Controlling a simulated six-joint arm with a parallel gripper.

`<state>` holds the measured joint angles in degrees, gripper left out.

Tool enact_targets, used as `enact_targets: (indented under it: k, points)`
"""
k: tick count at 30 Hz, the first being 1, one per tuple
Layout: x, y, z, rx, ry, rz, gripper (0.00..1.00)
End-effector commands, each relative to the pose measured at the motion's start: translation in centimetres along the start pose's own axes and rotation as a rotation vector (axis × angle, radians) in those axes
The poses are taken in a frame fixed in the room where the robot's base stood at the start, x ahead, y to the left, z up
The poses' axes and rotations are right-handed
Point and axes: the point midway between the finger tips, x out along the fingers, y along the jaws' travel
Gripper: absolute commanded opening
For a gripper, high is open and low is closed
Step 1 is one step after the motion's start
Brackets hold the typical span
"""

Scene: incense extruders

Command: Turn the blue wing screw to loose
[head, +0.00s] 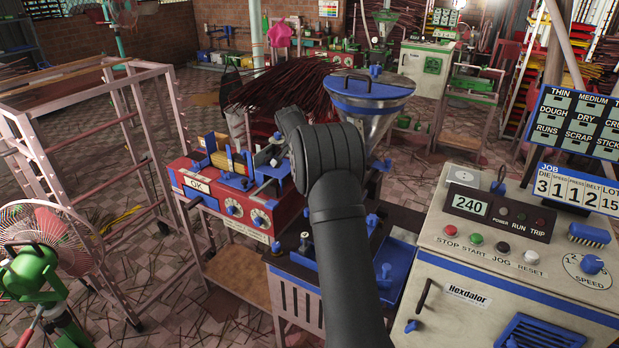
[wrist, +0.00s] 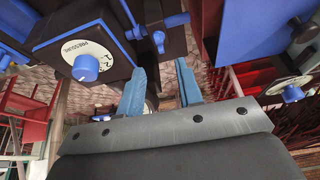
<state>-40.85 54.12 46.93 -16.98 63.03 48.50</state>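My gripper (wrist: 161,80) shows two blue fingers standing apart with nothing between them in the wrist view. A blue screw-like part (wrist: 158,40), possibly the wing screw, sits on a dark block just above and beyond the fingertips, apart from them. A black block with a white PRESSURE dial and a blue knob (wrist: 86,67) is left of the fingers. In the head view my black arm reaches over the red extruder (head: 196,183), and its wrist hides part of that machine and most of my gripper. I cannot pick out the wing screw for certain there.
A funnel hopper (head: 370,97) with a blue rim stands behind my arm. A control cabinet (head: 470,240) reading 240 is at the right. A pink rack (head: 100,150) and a green fan (head: 38,265) are at the left. A blue-edged table (head: 305,270) lies below my arm.

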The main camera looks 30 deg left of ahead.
Motion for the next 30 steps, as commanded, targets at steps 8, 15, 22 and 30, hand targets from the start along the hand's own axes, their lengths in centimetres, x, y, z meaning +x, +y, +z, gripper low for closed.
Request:
enact_targets:
  k: [8,15,22,30]
  points:
    - [-6.6,0.0,0.0,-0.001,0.001,-0.001,0.33]
    - [-9.4,0.0,0.0,0.000,-0.001,0.001,0.33]
    - [-9.9,0.0,0.0,-0.001,-0.002,0.002,0.33]
    - [-9.5,0.0,0.1,0.000,-0.002,0.002,0.33]
